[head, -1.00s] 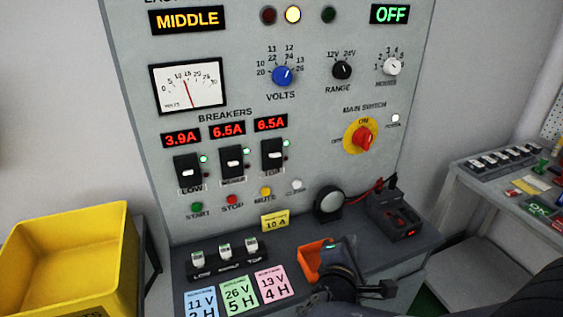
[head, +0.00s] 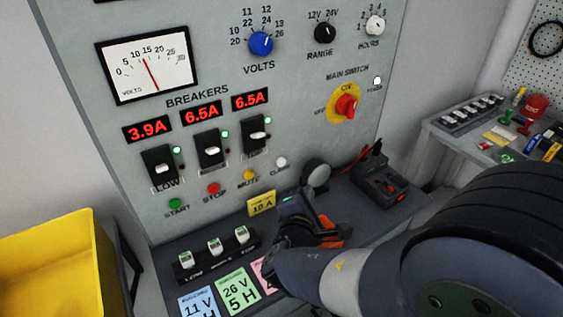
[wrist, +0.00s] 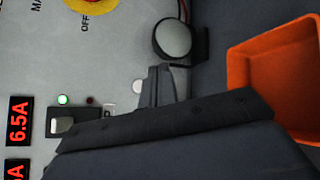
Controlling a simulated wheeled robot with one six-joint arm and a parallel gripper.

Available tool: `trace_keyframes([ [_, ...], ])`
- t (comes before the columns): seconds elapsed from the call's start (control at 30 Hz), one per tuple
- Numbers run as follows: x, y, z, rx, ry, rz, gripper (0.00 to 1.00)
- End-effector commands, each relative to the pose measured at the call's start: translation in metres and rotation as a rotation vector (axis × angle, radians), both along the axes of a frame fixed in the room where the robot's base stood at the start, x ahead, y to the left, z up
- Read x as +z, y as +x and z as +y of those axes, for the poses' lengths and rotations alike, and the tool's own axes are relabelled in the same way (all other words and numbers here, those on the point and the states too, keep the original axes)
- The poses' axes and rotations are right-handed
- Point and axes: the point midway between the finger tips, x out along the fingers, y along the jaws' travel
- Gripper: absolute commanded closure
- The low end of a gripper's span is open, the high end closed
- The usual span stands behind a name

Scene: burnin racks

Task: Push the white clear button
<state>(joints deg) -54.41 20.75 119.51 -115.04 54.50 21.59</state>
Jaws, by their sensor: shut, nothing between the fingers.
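The white clear button (head: 281,162) is at the right end of the row of small buttons on the panel, right of the yellow mute button (head: 249,175). In the wrist view the white button (wrist: 138,86) shows just left of my fingertips, partly beside the dark finger edge. My gripper (head: 305,198) is shut and empty, in front of the lower panel, below and right of the white button. In the wrist view my gripper (wrist: 158,72) points towards the panel. I cannot tell any contact with the button.
A round grey disc (head: 316,174) stands close right of my gripper. An orange bin (wrist: 270,80) is beside it on the ledge. Red stop (head: 213,188) and green start (head: 176,204) buttons are to the left. A yellow crate (head: 50,265) stands at lower left.

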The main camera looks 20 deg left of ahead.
Motion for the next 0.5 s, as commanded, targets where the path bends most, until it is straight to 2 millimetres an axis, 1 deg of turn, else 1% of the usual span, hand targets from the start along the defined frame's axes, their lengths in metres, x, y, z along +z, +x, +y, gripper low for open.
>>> trace_keyframes([
  [0.17,0.002,0.012,0.014,-0.001,-0.001,0.002,1.0],
  [0.37,0.003,0.031,0.036,-0.001,-0.001,0.002,1.0],
  [0.5,-0.001,0.043,0.05,-0.001,0.0,0.001,1.0],
])
